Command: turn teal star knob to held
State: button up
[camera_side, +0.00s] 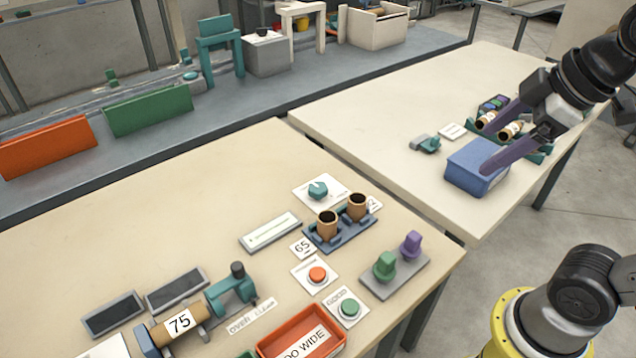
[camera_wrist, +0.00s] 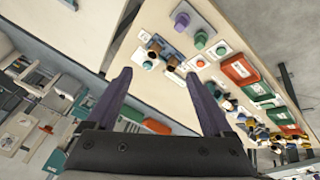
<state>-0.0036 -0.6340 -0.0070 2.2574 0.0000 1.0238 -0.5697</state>
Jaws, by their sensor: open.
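The teal star knob (camera_side: 318,189) sits on a white plate (camera_side: 335,202) on the near table, behind two brown cups. It also shows small in the wrist view (camera_wrist: 147,65), between my fingertips in the picture but far below them. Its label is too small to read. My gripper (camera_side: 484,150) has two purple fingers spread apart with nothing between them. It hangs at the upper right in the side view, across the blue box and well away from the knob. It also shows in the wrist view (camera_wrist: 158,75).
Two brown cups (camera_side: 327,223) in a blue holder stand close in front of the knob. Green and purple knobs (camera_side: 385,266), a red button (camera_side: 317,274) and a green button (camera_side: 349,308) are nearby. A blue box (camera_side: 468,177) is on the far table.

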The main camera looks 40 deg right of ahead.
jog(key=w+r+n+g, duration=0.1)
jog(key=w+r+n, duration=0.45)
jog(key=w, duration=0.55)
jog(key=n+g, duration=0.5)
jog(key=n, duration=0.1)
send_over(318, 187)
notch_tip(318, 187, down, 20)
notch_tip(318, 187, down, 14)
jog(key=shift+r, duration=0.1)
grip_shut()
